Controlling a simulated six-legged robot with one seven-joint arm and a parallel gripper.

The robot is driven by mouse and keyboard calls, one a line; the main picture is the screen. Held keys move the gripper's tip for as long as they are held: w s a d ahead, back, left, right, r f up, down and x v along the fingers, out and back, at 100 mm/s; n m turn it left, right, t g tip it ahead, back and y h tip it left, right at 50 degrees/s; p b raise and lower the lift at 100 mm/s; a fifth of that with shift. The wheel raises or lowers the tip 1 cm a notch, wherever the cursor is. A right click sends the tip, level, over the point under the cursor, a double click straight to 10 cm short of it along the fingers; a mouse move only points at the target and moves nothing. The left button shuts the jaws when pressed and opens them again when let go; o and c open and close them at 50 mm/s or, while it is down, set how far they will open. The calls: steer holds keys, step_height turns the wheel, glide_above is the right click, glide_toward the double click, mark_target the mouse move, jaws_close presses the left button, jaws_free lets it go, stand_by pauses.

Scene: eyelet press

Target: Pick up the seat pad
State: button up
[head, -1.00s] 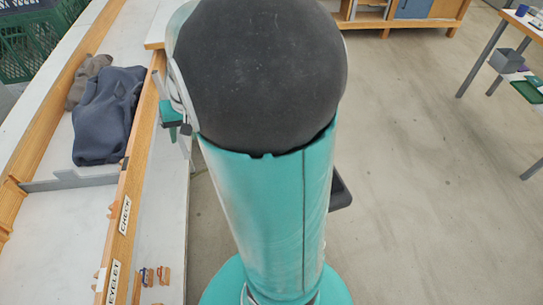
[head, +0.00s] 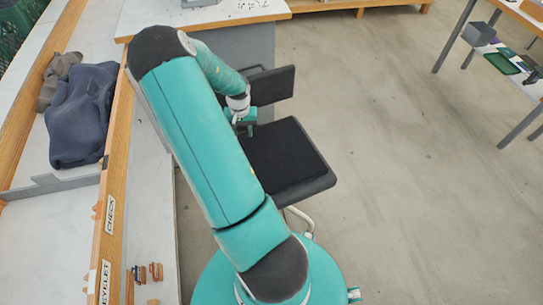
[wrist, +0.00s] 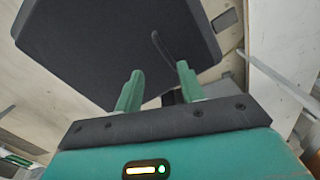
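The seat pad (head: 280,155) is a black, square, flat cushion on the seat of a chair, right of my arm in the head view. In the wrist view the dark pad (wrist: 115,40) fills the upper middle, with a thin dark loop or strap on its surface. My gripper (head: 248,118) is at the pad's far left side, close to the backrest.
The chair's backrest (head: 272,85) stands just behind my gripper. A wooden-edged bench marked CHECK and EYELET (head: 118,190) runs along the left, with a dark blue cloth bundle (head: 82,115) on it. A white-topped table (head: 215,14) is beyond. Open floor (head: 390,170) lies right.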

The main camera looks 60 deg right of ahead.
mark_target(244, 149)
step_height(244, 149, down, 11)
steer(key=shift+w+f, duration=0.1)
steer(key=shift+w, duration=0.05)
stand_by(0.4)
steer(key=shift+c, duration=0.5)
jaws_close()
stand_by(0.8)
